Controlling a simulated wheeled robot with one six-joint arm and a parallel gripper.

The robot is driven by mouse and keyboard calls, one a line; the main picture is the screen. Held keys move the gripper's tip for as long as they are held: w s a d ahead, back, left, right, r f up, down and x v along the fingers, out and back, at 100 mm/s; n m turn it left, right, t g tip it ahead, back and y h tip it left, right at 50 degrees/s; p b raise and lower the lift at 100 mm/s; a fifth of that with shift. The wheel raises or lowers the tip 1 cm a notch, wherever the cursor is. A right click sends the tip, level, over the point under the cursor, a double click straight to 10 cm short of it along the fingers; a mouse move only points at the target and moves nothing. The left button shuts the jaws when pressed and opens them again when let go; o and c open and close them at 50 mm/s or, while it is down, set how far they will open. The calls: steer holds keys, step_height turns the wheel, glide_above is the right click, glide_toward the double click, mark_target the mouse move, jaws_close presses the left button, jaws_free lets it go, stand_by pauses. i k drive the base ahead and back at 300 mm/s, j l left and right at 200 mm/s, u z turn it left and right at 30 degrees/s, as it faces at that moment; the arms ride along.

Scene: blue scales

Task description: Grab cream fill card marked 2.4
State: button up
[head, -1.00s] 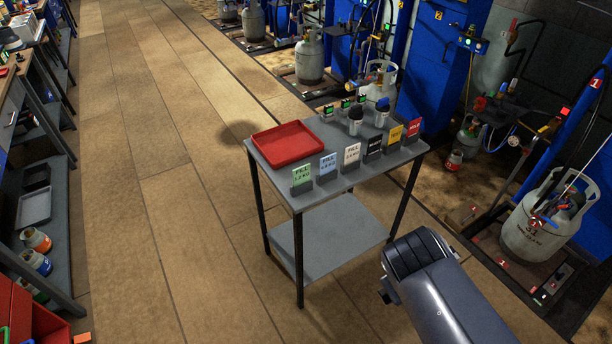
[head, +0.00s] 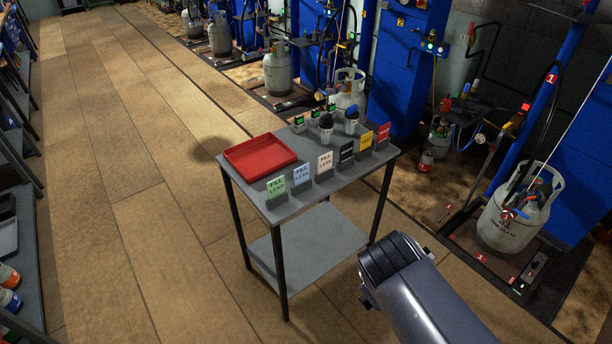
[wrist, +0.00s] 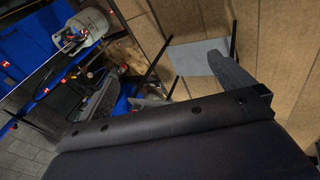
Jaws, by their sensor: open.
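The cream fill card (head: 325,162) stands upright in a dark holder near the front edge of a small grey table (head: 300,207). Its printing is too small to read surely. In the head view my arm is at the lower right, in front of the table and apart from the cards; the fingers are hidden there.
A green card (head: 275,185), yellow card (head: 366,141) and red card (head: 383,131) share the row. Gas cylinders (head: 521,212) are at the right. The floor left of the table is clear.

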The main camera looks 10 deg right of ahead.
mark_target(324, 162)
steer(key=i+l+z, duration=0.15)
steer(key=i+l, duration=0.2)
steer(key=i+l+z, duration=0.15)
steer(key=i+l, duration=0.15)
steer(key=i, duration=0.2)
